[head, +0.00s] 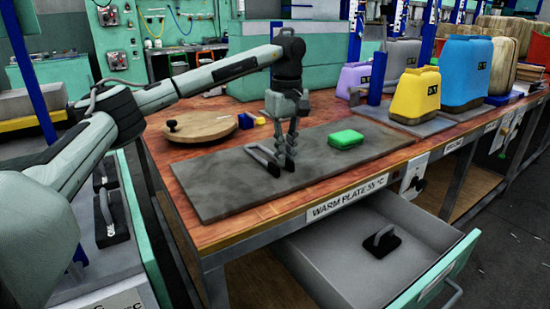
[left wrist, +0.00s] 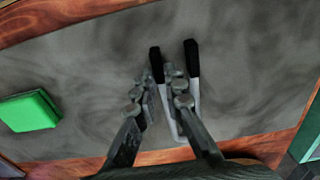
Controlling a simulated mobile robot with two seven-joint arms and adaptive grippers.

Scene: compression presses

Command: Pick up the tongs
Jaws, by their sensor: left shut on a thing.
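The tongs (head: 260,156) are light grey with two black tips and lie on the grey warm plate (head: 225,187). They also show in the left wrist view (left wrist: 195,93). My left gripper (head: 288,160) reaches down from above at the black-tipped end and is shut on the tongs. In the left wrist view my left gripper (left wrist: 160,82) has one tongs arm between its fingers; the other arm lies to the right of the right finger. The fingers hide part of the tongs. Any gap between tongs and plate is too small to tell. My right gripper is not in view.
A green block (head: 346,139) lies on the plate to the right. A round wooden board (head: 201,126) and small blue and yellow blocks stand behind. Coloured containers (head: 417,96) stand at the right. An open drawer (head: 345,285) juts out below the bench front.

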